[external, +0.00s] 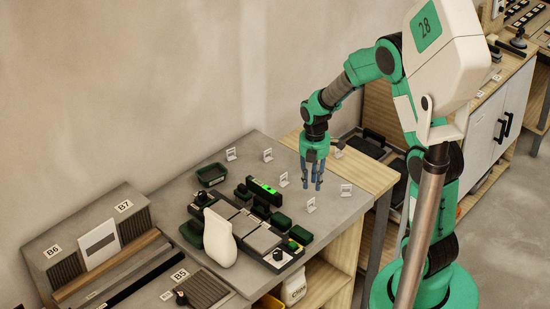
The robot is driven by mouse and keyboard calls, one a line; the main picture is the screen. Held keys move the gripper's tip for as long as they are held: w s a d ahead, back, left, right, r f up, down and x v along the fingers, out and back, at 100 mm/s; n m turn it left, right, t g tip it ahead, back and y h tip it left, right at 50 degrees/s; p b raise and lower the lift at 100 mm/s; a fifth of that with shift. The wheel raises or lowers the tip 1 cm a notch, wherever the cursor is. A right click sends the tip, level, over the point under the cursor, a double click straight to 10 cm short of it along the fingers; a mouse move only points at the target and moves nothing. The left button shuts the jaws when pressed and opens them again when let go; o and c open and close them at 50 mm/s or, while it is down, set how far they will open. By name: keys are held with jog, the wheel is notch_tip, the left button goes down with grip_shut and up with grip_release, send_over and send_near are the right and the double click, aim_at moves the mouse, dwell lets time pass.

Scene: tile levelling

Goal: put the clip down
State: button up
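My gripper (312,186) points straight down over the right part of the grey table. Its blue fingers look apart, with no clip visible between them. Small white upright pieces that look like clips stand around it: one (283,180) to the left, one (311,205) just below the fingertips in the picture, and one (346,190) to the right. Others stand farther back, including one (267,155) and one (231,154). Whether the fingertips touch the table is too small to tell.
A dark tool tray (243,225) with green and grey boxes and a cream bottle (219,238) stands left of my gripper. A small green tray (211,175) lies behind it. A clip bag (294,289) sits below the tabletop. A wooden strip (368,174) borders the right side.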

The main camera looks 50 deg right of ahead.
jog(key=shift+r, duration=1.65)
jog(key=s+a+r+m+t, duration=0.1)
jog(key=s+a+r+m, duration=0.35)
jog(key=r, duration=0.45)
jog(key=s+a+r+m+t, duration=0.2)
jog(key=s+a+r+m, duration=0.25)
jog(key=r, duration=0.45)
jog(key=s+a+r+m+t, duration=0.1)
jog(key=s+r+m, duration=0.3)
jog(key=s, duration=0.4)
jog(key=s+a+r+m+t, duration=0.1)
jog(key=s+a+r+m, duration=0.3)
jog(key=s, duration=0.4)
jog(key=shift+s+a+r+m+t, duration=0.15)
jog(key=shift+a+r+m+t, duration=0.2)
jog(key=shift+r+m, duration=0.2)
jog(key=shift+f, duration=0.15)
